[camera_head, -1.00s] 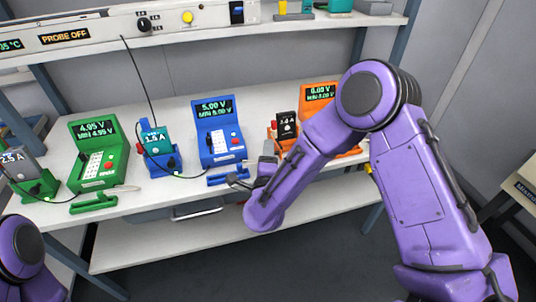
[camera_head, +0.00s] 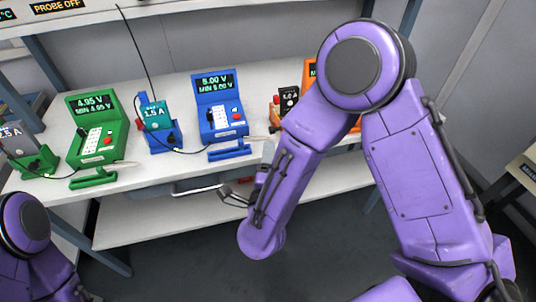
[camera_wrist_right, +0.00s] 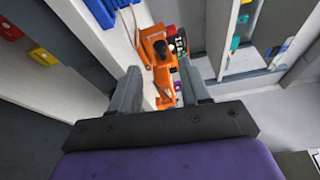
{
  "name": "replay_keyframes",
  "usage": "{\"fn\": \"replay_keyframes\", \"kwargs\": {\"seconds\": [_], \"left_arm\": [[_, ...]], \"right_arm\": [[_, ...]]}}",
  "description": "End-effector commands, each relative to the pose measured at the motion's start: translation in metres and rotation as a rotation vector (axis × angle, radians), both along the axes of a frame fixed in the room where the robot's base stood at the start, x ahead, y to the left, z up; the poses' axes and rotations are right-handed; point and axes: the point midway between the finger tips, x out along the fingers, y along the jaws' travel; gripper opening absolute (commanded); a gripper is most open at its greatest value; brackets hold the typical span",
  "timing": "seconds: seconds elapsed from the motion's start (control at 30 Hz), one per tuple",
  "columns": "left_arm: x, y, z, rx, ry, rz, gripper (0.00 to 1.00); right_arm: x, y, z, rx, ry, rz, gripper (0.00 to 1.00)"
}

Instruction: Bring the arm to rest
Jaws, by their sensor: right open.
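My right arm (camera_head: 425,170) is purple. It comes in from the right, bends at a large round joint and reaches down in front of the bench. My right gripper (camera_head: 232,196) is just off the bench's front edge, partly hidden by its own wrist. In the right wrist view the right gripper (camera_wrist_right: 160,92) has its two grey fingers apart with nothing held between them. The orange station shows beyond the fingers. A part of my left arm (camera_head: 28,225) shows at the lower left; its gripper is out of view.
The white bench (camera_head: 135,190) carries a green meter station (camera_head: 97,130), a blue one (camera_head: 219,105) and an orange one (camera_wrist_right: 160,50), partly behind my right arm. Small current modules stand beside them. A lower shelf (camera_head: 150,222) lies beneath. The floor in front (camera_head: 190,270) is clear.

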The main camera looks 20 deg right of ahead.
Motion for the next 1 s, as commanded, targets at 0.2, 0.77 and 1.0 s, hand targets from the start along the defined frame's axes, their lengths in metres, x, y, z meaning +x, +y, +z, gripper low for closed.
{"fn": "replay_keyframes", "kwargs": {"seconds": [0.2, 0.77, 1.0], "left_arm": [[0.0, 0.0, 0.0, 0.0, 0.0, 0.0, 0.5], [0.0, 0.0, 0.0, 0.0, 0.0, 0.0, 0.5], [0.0, 0.0, 0.0, 0.0, 0.0, 0.0, 0.5]], "right_arm": [[0.0, 0.0, 0.0, 0.0, 0.0, 0.0, 0.46], [-0.133, -0.069, -0.242, -0.831, 1.195, 0.746, 0.46], [-0.238, -0.129, -0.287, -0.827, 1.522, 0.821, 0.46]]}}
